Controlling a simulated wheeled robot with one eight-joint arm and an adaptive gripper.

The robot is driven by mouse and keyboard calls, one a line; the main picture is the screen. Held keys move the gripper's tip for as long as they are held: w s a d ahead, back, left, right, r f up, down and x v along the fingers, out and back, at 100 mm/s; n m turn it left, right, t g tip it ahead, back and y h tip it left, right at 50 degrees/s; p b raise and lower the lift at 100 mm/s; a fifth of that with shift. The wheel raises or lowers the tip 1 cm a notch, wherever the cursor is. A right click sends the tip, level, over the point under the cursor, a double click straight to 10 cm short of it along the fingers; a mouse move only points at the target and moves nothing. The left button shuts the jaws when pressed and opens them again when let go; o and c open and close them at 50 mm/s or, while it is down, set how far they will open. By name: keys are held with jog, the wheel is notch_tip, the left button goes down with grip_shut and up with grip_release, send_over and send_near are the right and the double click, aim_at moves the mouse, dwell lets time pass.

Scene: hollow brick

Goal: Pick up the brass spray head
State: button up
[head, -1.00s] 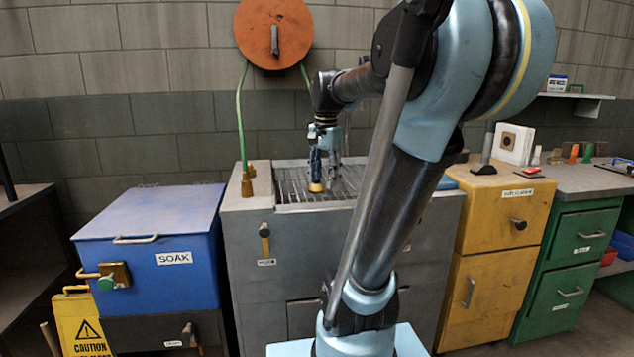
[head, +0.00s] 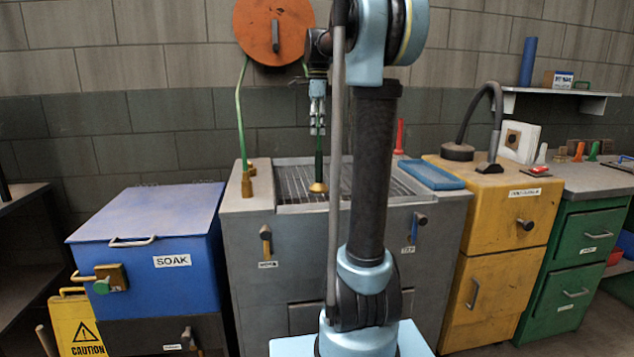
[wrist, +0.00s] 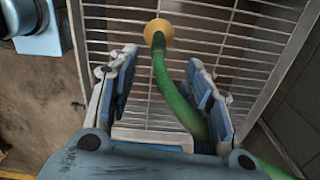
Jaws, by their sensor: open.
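The brass spray head (head: 318,187) is a small flared brass piece at the lower end of a green hose (head: 319,160). It is at the metal grate of the grey sink unit, near its front edge; I cannot tell whether it touches the grate. In the wrist view the spray head (wrist: 158,31) lies beyond the fingertips, and its hose runs back between the fingers. My gripper (head: 317,130) points down well above the spray head. In the wrist view my gripper (wrist: 160,62) is open, its two fingers on either side of the hose, holding nothing.
The grate (head: 290,181) has a raised grey rim. A blue tray (head: 431,174) lies at its right, and a red upright piece (head: 399,136) stands behind. The blue SOAK bin (head: 150,225) and yellow cabinet (head: 500,215) flank the sink.

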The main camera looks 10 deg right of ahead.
send_near(319, 169)
jog(key=f, duration=0.1)
jog(key=w+f, duration=0.1)
jog(key=f, duration=0.3)
jog(key=shift+w+a+f, duration=0.1)
jog(key=shift+w+f, duration=0.1)
jog(key=shift+w, duration=0.05)
jog(key=shift+d+f, duration=0.2)
jog(key=shift+f, duration=2.45)
grip_shut()
